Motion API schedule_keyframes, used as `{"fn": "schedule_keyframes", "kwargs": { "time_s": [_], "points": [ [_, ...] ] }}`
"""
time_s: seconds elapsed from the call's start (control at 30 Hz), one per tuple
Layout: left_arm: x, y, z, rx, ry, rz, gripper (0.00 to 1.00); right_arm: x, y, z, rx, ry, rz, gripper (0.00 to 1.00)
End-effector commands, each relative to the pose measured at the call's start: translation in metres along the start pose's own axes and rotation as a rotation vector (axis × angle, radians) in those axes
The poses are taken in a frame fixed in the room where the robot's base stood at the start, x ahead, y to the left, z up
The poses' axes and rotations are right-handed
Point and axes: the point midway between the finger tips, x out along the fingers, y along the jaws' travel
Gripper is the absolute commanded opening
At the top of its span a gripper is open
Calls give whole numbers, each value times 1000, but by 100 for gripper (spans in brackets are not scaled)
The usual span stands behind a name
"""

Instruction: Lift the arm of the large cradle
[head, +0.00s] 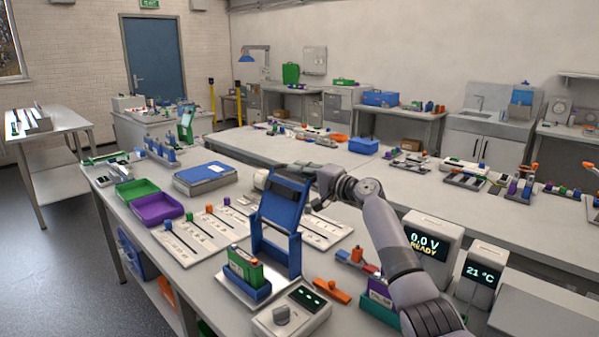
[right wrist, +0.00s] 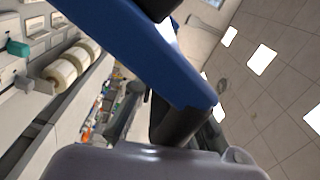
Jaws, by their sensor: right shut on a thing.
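The large blue cradle (head: 277,255) stands on the near bench, left of my right forearm. Its broad blue arm (head: 283,205) is up, tilted above the uprights. My right gripper (head: 291,177) is at the top end of that arm, shut on it. In the right wrist view the blue arm (right wrist: 150,55) runs diagonally across the picture between dark fingers. The gripper and wrist partly hide the arm's top edge in the head view. A green block (head: 242,266) sits in a small blue holder in front of the cradle. My left gripper is not in view.
A grey box with a dial (head: 292,312) and an orange piece (head: 332,290) lie close in front. Displays reading 0.0 V READY (head: 428,240) and 21 °C (head: 480,272) stand to the right. A white slotted board (head: 196,240) and purple tray (head: 157,208) are to the left.

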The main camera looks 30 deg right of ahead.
Motion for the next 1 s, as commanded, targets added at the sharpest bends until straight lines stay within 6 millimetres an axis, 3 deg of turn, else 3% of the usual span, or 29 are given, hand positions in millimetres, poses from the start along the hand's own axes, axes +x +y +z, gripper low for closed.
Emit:
{"fn": "schedule_keyframes", "kwargs": {
  "time_s": [0.2,0.23,0.53,0.87,1.0],
  "points": [
    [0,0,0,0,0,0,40,0,3,1,2,-1,4,0],
    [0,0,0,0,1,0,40,0,3,1,2,-1,4,13],
    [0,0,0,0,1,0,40,0,1,0,0,0,2,33],
    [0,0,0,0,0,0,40,0,0,0,0,0,0,33],
    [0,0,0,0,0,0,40,0,-11,-1,-3,-1,-2,33]
  ]
}}
